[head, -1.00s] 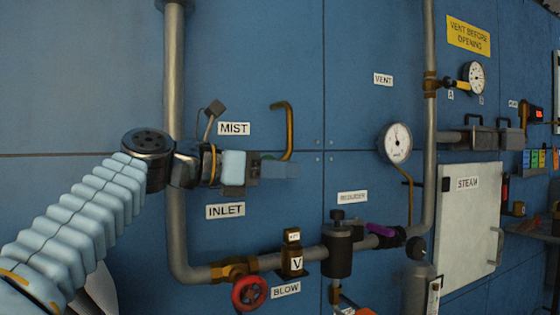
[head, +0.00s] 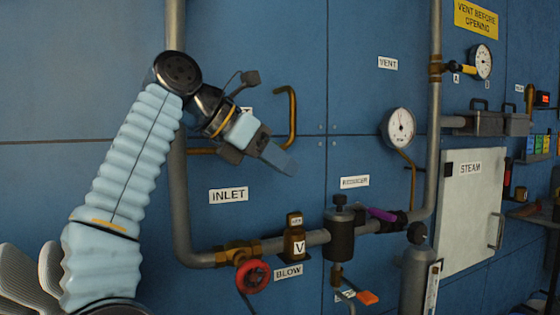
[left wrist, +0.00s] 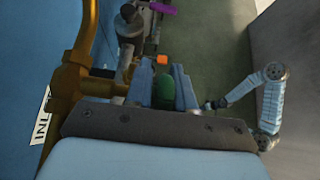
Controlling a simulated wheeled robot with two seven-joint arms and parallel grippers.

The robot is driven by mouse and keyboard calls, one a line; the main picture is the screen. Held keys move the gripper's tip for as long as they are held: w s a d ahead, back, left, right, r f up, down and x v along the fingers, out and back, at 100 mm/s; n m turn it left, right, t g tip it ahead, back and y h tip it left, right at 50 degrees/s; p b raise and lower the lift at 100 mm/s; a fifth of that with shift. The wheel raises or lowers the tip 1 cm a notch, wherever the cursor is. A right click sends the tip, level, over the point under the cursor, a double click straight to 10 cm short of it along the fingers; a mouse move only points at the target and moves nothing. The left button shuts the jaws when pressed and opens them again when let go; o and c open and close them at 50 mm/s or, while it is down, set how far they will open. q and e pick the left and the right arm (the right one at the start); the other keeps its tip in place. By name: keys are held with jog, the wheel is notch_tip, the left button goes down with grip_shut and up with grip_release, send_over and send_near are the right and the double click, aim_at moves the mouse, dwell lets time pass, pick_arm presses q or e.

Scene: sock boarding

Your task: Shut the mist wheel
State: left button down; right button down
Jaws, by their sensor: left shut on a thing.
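A green rounded piece (left wrist: 163,90), apparently the rim of the mist wheel, sits between the two grey-blue fingers of my left gripper (left wrist: 164,78) in the left wrist view. The fingers are shut on it. In the head view my left gripper (head: 284,164) tilts down to the right in front of the panel, hiding the wheel and nearly all of the MIST label. The brass mist pipe (head: 292,118) curves up beside the gripper. My right arm (left wrist: 270,98) shows small in the left wrist view; its jaws are too small to read.
The INLET label (head: 228,195) is below the gripper. A red wheel (head: 253,276) sits by the BLOW label (head: 288,272). A grey vertical pipe (head: 181,210) stands behind my left arm. A gauge (head: 399,127) and the white STEAM door (head: 472,212) are to the right.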

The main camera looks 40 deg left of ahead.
dwell(0.3)
pick_arm(q)
jog(key=c, duration=1.1)
grip_release()
jog(key=shift+o, duration=0.2)
